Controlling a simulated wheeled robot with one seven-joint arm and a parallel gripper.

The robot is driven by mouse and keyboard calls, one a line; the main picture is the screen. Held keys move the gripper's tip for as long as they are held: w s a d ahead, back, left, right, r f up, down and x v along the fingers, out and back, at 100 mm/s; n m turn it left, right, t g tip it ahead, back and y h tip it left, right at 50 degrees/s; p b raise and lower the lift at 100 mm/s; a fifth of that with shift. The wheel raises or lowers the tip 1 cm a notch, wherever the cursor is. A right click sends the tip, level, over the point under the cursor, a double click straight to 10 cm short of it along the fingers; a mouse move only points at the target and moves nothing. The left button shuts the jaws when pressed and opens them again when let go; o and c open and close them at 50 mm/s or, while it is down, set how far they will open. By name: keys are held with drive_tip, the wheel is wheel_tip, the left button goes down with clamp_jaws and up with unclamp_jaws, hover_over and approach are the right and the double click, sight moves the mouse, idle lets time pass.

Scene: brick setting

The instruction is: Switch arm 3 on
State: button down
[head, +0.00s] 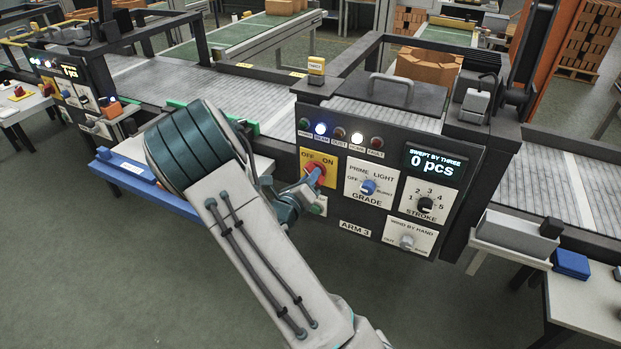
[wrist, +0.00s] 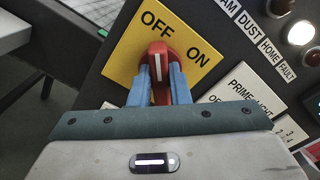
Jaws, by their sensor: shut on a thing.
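The arm 3 panel (head: 355,228) carries a yellow plate (head: 305,171) marked OFF at upper left and ON at upper right. A red rotary knob (head: 321,167) sits on it. In the wrist view the knob (wrist: 158,57) has a white line that points toward OFF on the yellow plate (wrist: 124,58). My gripper (head: 313,179) reaches the knob from the front. In the wrist view the blue fingers of my gripper (wrist: 159,84) are shut on the knob, one on each side. The lower part of the knob is between the fingers.
To the right are the GRADE dial (head: 368,187), STROKE dial (head: 425,204) and hand-wind knob (head: 406,242). The BEAM lamp (head: 320,128) and HOME lamp (head: 357,138) glow white. The display (head: 436,163) reads 0 pcs. A blue-edged table (head: 140,181) stands left, behind my arm.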

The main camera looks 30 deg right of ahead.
drive_tip(key=m+b, duration=0.8)
drive_tip(key=b, duration=0.2)
drive_tip(key=m+b, duration=0.9)
drive_tip(key=b, duration=0.1)
drive_tip(key=shift+s+d+f, duration=0.1)
drive_tip(key=shift+s, duration=0.1)
drive_tip(key=shift+m+b, duration=0.3)
drive_tip(key=shift+b, duration=0.05)
drive_tip(key=c, duration=1.4)
unclamp_jaws()
drive_tip(key=shift+o, duration=0.2)
drive_tip(key=p+v, duration=0.1)
drive_tip(key=v, duration=1.2)
drive_tip(key=shift+s+a, duration=0.2)
drive_tip(key=shift+a, duration=0.1)
